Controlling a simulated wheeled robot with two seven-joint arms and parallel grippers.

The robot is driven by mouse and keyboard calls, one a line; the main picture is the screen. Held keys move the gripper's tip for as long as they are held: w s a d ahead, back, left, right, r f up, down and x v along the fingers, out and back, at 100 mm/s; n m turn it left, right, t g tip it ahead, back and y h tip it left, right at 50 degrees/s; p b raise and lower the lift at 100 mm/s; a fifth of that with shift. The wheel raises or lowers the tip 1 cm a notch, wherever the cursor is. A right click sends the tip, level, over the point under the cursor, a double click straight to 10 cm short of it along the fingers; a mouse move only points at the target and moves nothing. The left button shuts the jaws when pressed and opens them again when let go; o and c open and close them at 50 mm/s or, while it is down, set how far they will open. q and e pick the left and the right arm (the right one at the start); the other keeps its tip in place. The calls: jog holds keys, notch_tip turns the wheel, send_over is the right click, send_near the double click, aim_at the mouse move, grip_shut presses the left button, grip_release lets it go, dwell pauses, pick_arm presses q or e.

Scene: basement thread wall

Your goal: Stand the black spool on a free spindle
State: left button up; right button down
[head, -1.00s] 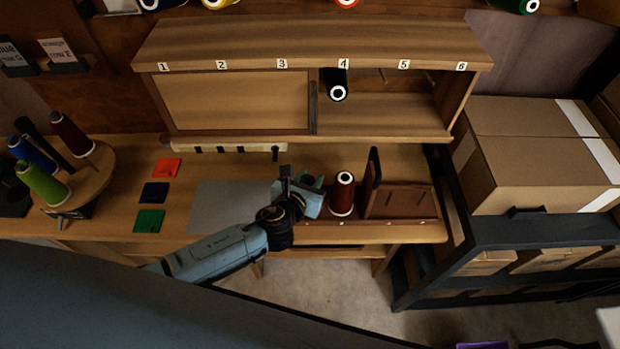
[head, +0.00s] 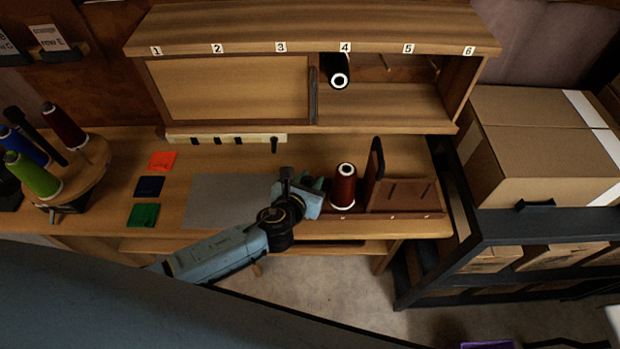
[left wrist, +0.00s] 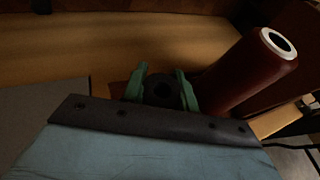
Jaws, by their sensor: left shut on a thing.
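A black spool with a white-ringed end (head: 336,72) lies end-on in the open compartment under label 4. My left gripper (head: 301,186) is at the bench's front, just left of a maroon spool (head: 344,186) standing upright. I cannot tell for sure whether this is a spool. The maroon spool (left wrist: 240,75) stands close to the right finger. A round wooden stand (head: 86,180) at the left carries green, blue and maroon spools and a dark rod.
A brown wooden rack (head: 400,197) with a dark upright handle is right of the maroon spool. A grey mat (head: 225,203) and orange, blue and green swatches lie to the left. The shelf's left half is covered by a panel (head: 228,90). Cardboard boxes (head: 535,150) stand at the right.

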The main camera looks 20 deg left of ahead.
pick_arm(q)
jog(key=shift+s+f, duration=0.1)
jog(key=shift+f, duration=0.05)
dwell(0.3)
jog(key=shift+f, duration=0.2)
jog(key=o, duration=1)
jog(key=p+v, duration=0.1)
jog(key=v, duration=1.2)
jog(key=shift+s+p, duration=0.2)
jog(key=shift+p, duration=0.15)
jog(key=shift+a+r, duration=0.1)
jog(key=shift+r, duration=0.05)
